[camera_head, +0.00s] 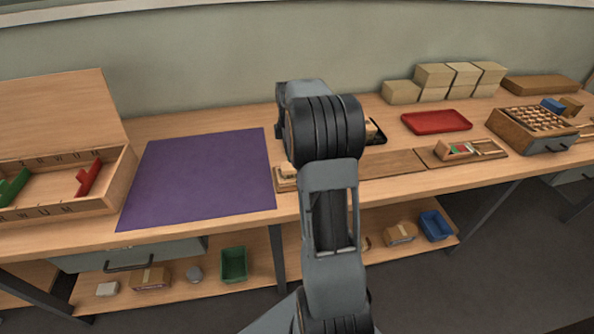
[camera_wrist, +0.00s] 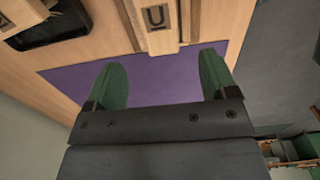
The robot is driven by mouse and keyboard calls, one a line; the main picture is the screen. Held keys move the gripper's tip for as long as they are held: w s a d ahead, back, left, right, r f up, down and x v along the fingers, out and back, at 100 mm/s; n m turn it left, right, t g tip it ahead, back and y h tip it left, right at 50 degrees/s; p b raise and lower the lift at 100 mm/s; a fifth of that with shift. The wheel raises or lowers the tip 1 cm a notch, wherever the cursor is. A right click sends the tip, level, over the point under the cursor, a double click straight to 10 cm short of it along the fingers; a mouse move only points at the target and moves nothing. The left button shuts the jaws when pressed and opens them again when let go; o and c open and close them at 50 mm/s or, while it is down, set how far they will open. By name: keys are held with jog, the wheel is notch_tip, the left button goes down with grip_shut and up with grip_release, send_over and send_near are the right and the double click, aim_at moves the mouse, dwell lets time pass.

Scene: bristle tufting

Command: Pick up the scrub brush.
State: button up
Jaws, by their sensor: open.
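My gripper (camera_wrist: 161,78) is open in the wrist view, with two green fingers apart and nothing between them. Its fingers show over the purple mat (camera_wrist: 160,85). A pale wooden block marked "U" (camera_wrist: 157,16) lies just beyond the fingertips, apart from them. In the head view my arm hides the gripper and part of the bench. A small wooden piece (camera_head: 287,171) shows at the mat's right edge, partly hidden by the arm. I cannot tell for sure which thing is the scrub brush.
An open lettered wooden box (camera_head: 50,207) holding green and red pieces stands left of the purple mat (camera_head: 200,180). On the right are a red tray (camera_head: 436,121), a drilled block unit (camera_head: 530,130) and stacked blocks (camera_head: 434,75). The mat is clear.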

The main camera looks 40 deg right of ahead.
aim_at(290, 168)
jog(key=shift+w+a+f, duration=0.1)
jog(key=shift+a+f, duration=0.05)
jog(key=shift+f, duration=2.15)
jog(key=shift+a+f, duration=0.1)
jog(key=shift+f, duration=2.15)
jog(key=shift+c, duration=0.2)
jog(key=c, duration=1.1)
